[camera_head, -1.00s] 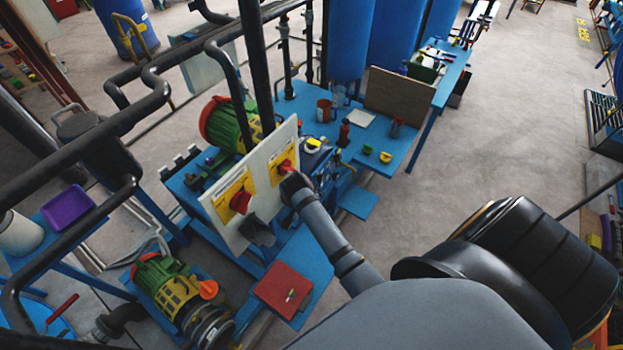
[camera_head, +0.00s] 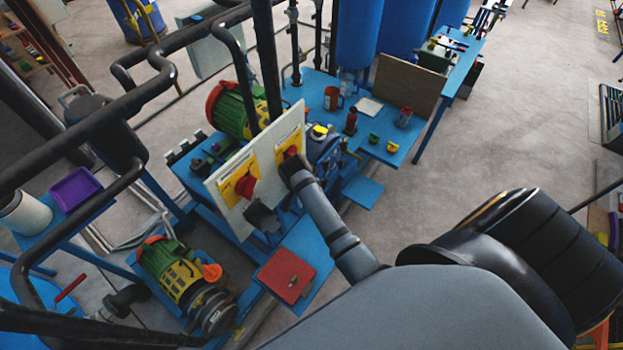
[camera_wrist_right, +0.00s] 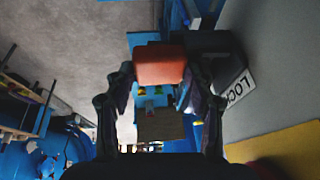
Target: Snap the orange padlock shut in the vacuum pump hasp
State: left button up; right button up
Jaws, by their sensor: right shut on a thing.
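The orange padlock (camera_wrist_right: 159,66) shows as an orange-red block between the fingers of my right gripper (camera_wrist_right: 160,82) in the right wrist view. The gripper is shut on it. Its shackle cannot be made out. In the head view my right gripper (camera_head: 292,168) is at the right part of the pale upright panel (camera_head: 228,205), close to a red part (camera_head: 291,151) on a yellow plate. The padlock cannot be told apart there. The vacuum pump hasp is not clearly seen, so I cannot tell whether the shackle is in it. My left gripper is not in view.
A red switch (camera_head: 246,187) and a dark box (camera_head: 262,218) are on the panel left of my gripper. Dark pipes (camera_head: 268,65) rise behind the panel. A green and yellow motor (camera_head: 172,270) stands at lower left. A red board (camera_head: 286,275) lies below the panel.

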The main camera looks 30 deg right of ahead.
jog(key=shift+w+a, duration=0.25)
jog(key=shift+w, duration=0.35)
jog(key=o, duration=1.3)
jog(key=shift+s, duration=0.1)
